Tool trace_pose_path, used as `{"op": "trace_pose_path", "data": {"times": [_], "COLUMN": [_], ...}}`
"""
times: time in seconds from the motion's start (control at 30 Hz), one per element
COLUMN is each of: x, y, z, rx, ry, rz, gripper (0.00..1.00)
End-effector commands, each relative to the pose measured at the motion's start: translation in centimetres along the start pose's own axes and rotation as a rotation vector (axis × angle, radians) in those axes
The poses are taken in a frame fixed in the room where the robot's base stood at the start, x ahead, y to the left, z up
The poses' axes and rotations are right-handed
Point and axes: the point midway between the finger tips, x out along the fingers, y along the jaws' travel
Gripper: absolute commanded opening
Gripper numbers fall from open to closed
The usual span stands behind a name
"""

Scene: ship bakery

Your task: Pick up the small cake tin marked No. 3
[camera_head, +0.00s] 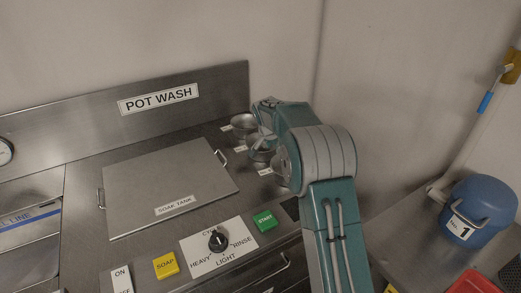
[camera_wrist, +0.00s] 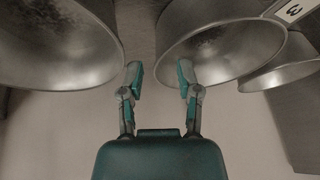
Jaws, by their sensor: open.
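Metal tins stand in a row at the back right of the counter in the head view. The far tin (camera_head: 243,125) and a nearer tin (camera_head: 262,152) show, with small white tags in front; the tag writing is too small to read there. In the wrist view, a left tin (camera_wrist: 60,60), a middle tin (camera_wrist: 225,65) and a partly covered right tin (camera_wrist: 290,76) appear. A tag marked 3 (camera_wrist: 294,9) lies by the middle and right tins; I cannot tell which it belongs to. My gripper (camera_wrist: 160,77) is open and empty, its right finger overlapping the middle tin's rim.
A soak tank lid (camera_head: 165,185) with handles fills the counter's middle. A control panel with a knob (camera_head: 218,241), green START button (camera_head: 264,219) and yellow SOAP button (camera_head: 166,265) lies in front. The wall (camera_head: 285,50) rises close behind. A blue bucket (camera_head: 480,208) stands right.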

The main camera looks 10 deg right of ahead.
Motion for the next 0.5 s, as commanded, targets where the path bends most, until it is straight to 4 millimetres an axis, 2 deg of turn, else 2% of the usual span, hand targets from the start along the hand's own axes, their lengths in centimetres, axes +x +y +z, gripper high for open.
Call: {"op": "trace_pose_path", "data": {"times": [0.1,0.2,0.47,0.5], "x": [2.1,3.1,3.4,3.4], "y": [0.1,0.1,0.1,0.1], "z": [-0.1,-0.1,-0.1,-0.1], "rx": [-0.001,-0.001,-0.001,-0.001], "ry": [-0.002,-0.001,0.000,0.000], "rz": [0.002,0.001,-0.001,0.000], "gripper": [0.44,0.44,0.44,0.35]}}
